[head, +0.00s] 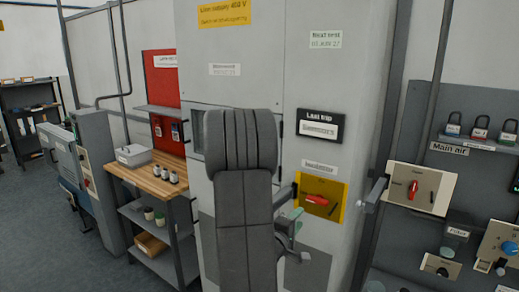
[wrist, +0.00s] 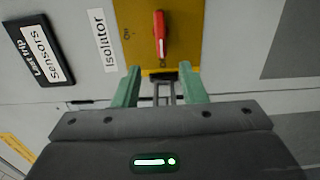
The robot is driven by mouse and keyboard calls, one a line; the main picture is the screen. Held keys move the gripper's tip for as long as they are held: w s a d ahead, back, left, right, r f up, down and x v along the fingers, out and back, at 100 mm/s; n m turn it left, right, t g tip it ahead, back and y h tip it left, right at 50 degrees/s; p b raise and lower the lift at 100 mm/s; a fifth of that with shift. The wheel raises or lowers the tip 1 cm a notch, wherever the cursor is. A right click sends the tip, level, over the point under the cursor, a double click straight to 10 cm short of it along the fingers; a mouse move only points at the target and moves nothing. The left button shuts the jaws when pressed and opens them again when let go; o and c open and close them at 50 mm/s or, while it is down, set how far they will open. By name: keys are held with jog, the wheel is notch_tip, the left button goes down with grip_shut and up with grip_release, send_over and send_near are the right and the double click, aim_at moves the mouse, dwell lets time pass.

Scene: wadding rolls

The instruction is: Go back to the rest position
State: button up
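My gripper (head: 297,221) is in front of the grey cabinet, low and left of the yellow isolator plate (head: 334,188). In the wrist view its two green fingers (wrist: 160,84) stand apart, pointing at the lower part of the plate (wrist: 186,57). The red isolator handle (wrist: 159,34) lies beyond the fingertips, apart from them, and also shows in the head view (head: 316,200). A thin dark grey fitting (wrist: 164,88) shows between the fingers; I cannot tell whether it touches them. My arm hides part of the cabinet.
A "Last trip" sign (head: 319,125) is on the cabinet above the isolator. Right of it are a main air switch panel (head: 433,190) and a shelf with padlocks (head: 480,133). A wooden bench (head: 135,178) with bottles stands left. Floor shows at far left.

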aim_at(314, 201)
jog(key=p+x, duration=0.3)
jog(key=x, duration=0.9)
jog(key=shift+f+m+b, duration=0.15)
jog(key=shift+m+b, duration=0.2)
jog(key=shift+m, duration=0.15)
jog(key=shift+s+m+b, duration=0.15)
jog(key=shift+m+b, duration=0.15)
jog(key=shift+m, duration=0.6)
jog(key=shift+r+m+b, duration=0.15)
jog(key=shift+m+b, duration=0.1)
jog(key=shift+m, duration=0.75)
jog(key=shift+r+m+b, duration=0.15)
jog(key=shift+m+b, duration=0.1)
jog(key=shift+m, duration=0.75)
